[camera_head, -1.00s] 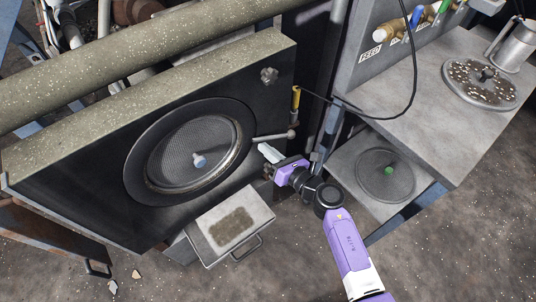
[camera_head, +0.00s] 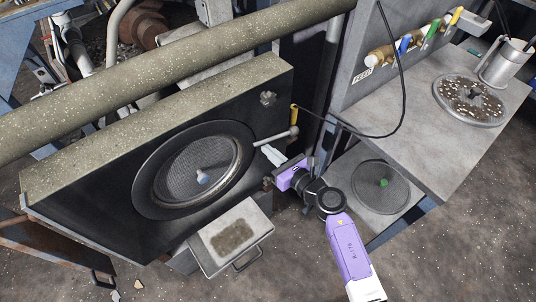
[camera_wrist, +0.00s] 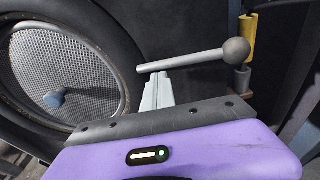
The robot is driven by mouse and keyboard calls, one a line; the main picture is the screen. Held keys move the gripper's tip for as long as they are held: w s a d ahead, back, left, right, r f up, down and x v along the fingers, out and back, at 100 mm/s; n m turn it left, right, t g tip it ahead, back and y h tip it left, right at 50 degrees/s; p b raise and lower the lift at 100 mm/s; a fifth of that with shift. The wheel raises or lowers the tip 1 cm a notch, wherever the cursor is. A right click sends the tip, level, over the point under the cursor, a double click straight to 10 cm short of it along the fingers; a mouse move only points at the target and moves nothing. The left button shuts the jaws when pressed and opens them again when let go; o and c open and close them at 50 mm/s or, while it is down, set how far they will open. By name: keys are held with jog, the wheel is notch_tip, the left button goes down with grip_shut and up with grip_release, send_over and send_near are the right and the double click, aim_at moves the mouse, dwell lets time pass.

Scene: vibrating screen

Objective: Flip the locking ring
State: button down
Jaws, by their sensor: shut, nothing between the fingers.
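The locking ring (camera_head: 146,185) is a dark round rim around a mesh screen on the black upright panel. A grey lever with a ball end (camera_head: 276,138) lies at the ring's right side, its ball up and to the right. The lever also shows in the wrist view (camera_wrist: 190,62). My gripper (camera_head: 271,154) is shut and empty, with its pale fingers just below the lever. In the wrist view the fingertips (camera_wrist: 157,80) meet the lever's underside near its inner end; whether they touch is hard to tell. The mesh has a small blue knob (camera_head: 203,178).
A yellow handle (camera_head: 293,115) stands close to the lever's ball. An open tray (camera_head: 262,225) with brown material sticks out below the ring. A grey bench (camera_head: 430,130) with a lower shelf stands to the right. A black cable (camera_head: 395,105) hangs over the bench.

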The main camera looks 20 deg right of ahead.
jog(key=shift+a+r+n+p, duration=0.1)
jog(key=shift+r+n+p, duration=0.55)
jog(key=shift+r, duration=0.65)
jog(key=shift+a+r+n+p, duration=0.1)
jog(key=shift+r+n+p, duration=0.55)
jog(key=shift+r, duration=0.65)
jog(key=shift+w+r, duration=0.1)
